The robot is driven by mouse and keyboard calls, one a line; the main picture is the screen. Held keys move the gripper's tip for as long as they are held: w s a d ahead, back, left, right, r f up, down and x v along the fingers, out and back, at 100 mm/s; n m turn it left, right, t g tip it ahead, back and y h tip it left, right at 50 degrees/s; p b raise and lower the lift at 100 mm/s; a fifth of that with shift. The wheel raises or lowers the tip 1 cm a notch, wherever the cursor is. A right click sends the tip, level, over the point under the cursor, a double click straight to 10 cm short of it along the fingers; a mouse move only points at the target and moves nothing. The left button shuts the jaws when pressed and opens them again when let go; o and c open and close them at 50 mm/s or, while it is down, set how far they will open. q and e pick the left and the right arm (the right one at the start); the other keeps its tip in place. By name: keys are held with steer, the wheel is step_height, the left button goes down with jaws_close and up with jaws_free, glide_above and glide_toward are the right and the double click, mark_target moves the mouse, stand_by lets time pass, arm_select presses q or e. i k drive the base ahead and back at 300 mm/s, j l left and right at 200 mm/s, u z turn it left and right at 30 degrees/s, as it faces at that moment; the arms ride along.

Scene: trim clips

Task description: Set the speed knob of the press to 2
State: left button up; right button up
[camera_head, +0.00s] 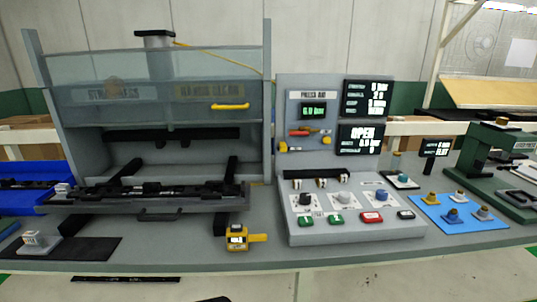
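The press (155,110) stands at the back left with a clear guard raised across its upper part and a yellow handle (230,106) on it. Its grey control console (350,234) is to the right. Three knobs sit in a row on the console: a left knob (303,199), a middle knob (343,197) and a blue right knob (382,195). Their labels and pointer directions are too small to read, so I cannot tell which is the speed knob or its setting. Neither of my grippers is in view.
Green buttons (335,219) and a red button (371,217) line the console's front. Dark screens (361,139) stand behind; one reads OPEN. A yellow gauge (237,238) lies left of the console. A blue mat (480,225) with several small parts is at right. The front table strip is mostly clear.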

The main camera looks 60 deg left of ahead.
mark_target(381, 195)
steer(key=u, duration=1.5)
